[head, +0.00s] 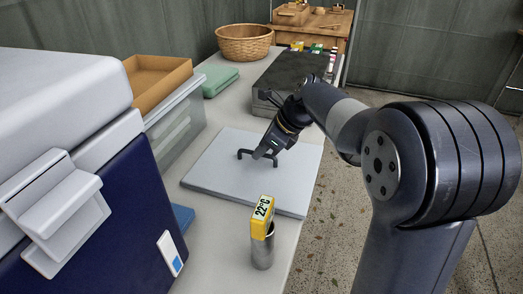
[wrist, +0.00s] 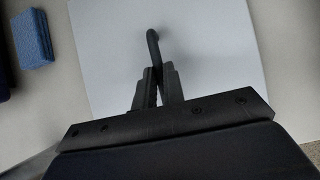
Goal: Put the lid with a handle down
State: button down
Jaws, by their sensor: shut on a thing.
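The lid is a flat light-grey panel (head: 225,178) with a dark arched handle (head: 243,152). It lies level over the pale table, its right edge close to the table's right edge. I cannot tell whether it touches the tabletop. My gripper (head: 268,154) is shut on the handle at its right part. In the wrist view the fingers (wrist: 158,78) close around the handle (wrist: 153,45), with the white panel (wrist: 215,55) behind; the fingers hide part of the handle.
A blue block (head: 183,216) and a navy cooler (head: 125,215) are at left. A clear bin (head: 178,122), dark box (head: 290,72), green cloth (head: 218,78) and basket (head: 244,42) stand behind.

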jog(key=c, duration=1.5)
grip_release()
jog(key=p+v, duration=0.4)
jog(key=v, duration=0.8)
jog(key=shift+p, duration=0.3)
jog(key=shift+r, duration=0.1)
